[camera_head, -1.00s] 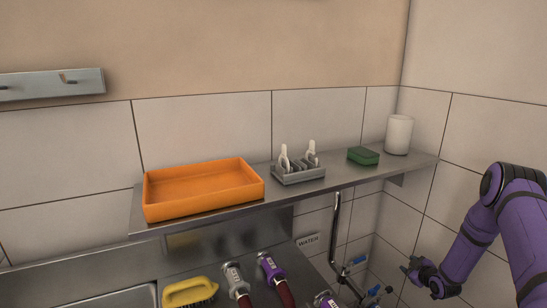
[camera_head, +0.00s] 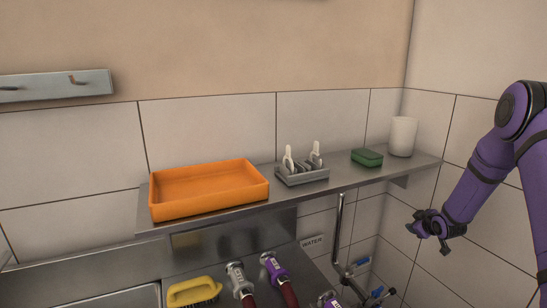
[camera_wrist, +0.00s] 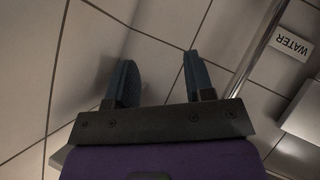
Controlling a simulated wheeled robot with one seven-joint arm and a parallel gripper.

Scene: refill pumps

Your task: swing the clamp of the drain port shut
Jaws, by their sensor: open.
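I cannot make out the drain port or its clamp for certain in either view. Along the bottom of the head view are a grey metal fitting (camera_head: 238,278) and a purple fitting (camera_head: 272,266), each on a dark red hose. A further purple fitting (camera_head: 328,301) is cut off by the lower edge. My gripper (camera_head: 420,228) is at the right, in front of the tiled wall, clear of the fittings. In the wrist view its two fingers (camera_wrist: 160,68) stand apart with only tiles between them. It holds nothing.
A metal shelf (camera_head: 215,222) carries an orange tray (camera_head: 163,208), a grey clip holder (camera_head: 303,177), a green sponge (camera_head: 367,157) and a white cup (camera_head: 402,136). Below are a tap pipe (camera_head: 338,228), a WATER sign (camera_head: 312,242) and a yellow brush (camera_head: 193,291).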

